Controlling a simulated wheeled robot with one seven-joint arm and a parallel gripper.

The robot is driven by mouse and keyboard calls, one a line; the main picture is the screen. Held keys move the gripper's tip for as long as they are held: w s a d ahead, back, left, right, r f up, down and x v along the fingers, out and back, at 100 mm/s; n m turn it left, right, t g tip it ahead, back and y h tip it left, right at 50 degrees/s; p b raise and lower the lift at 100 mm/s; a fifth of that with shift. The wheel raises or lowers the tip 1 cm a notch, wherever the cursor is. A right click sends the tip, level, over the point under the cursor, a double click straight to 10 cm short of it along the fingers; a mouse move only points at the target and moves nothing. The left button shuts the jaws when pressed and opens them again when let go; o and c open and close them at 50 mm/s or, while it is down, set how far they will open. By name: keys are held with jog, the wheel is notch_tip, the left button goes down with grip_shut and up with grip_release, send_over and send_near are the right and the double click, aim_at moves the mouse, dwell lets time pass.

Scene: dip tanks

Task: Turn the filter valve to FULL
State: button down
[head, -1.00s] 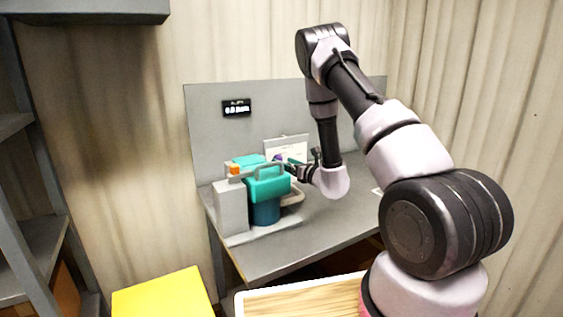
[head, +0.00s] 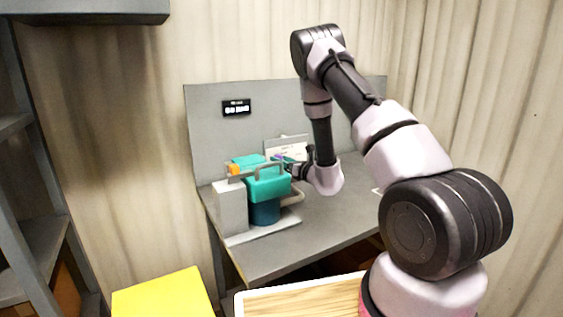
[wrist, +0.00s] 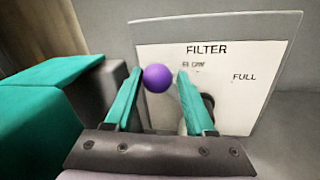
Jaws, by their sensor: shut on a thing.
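The filter valve's purple ball knob (wrist: 157,78) sits between the two green fingertips of my gripper (wrist: 160,73) in the wrist view. My gripper is shut on it. Behind it stands the white filter plate (wrist: 225,105), printed FILTER, with FULL at its right and another, blurred mark near the middle. A dark round part on the plate is partly hidden by the right finger. In the head view my gripper (head: 292,164) reaches left to the plate (head: 290,146) behind the teal machine; the knob is small there.
The teal machine (head: 267,185) with a handle and a grey block (head: 231,207) stands left of my gripper on the grey bench (head: 290,250). A small black display (head: 236,108) is on the back panel. The bench is mostly clear at right. A yellow box (head: 165,297) stands in front.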

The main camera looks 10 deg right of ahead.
jog(key=shift+s+f, duration=0.1)
jog(key=d+m, duration=0.1)
jog(key=d+r+m, duration=0.1)
jog(key=m, duration=0.1)
jog(key=w+m+t, duration=0.1)
jog(key=m, duration=0.1)
jog(key=shift+d+r, duration=0.25)
jog(key=shift+d, duration=0.15)
jog(key=d+m, duration=0.2)
jog(key=m, duration=0.3)
jog(key=shift+w+d+r+t, duration=0.1)
jog(key=shift+w+d+t, duration=0.3)
jog(key=d+m, duration=0.1)
jog(key=m, duration=0.1)
jog(key=d+m+h, duration=0.1)
jog(key=w+f+m+t, duration=0.1)
jog(key=m, duration=0.1)
jog(key=shift+d+m, duration=0.3)
jog(key=shift+d, duration=0.1)
jog(key=shift+w+d+f+m+h, duration=0.15)
jog(key=shift+d+f+m+h, duration=0.25)
jog(key=shift+m, duration=0.75)
jog(key=shift+w+d+f+m+h, duration=0.2)
jog(key=shift+d+f+m, duration=0.3)
jog(key=shift+m, duration=0.65)
jog(key=shift+r, duration=0.1)
jog(key=shift+t, duration=0.3)
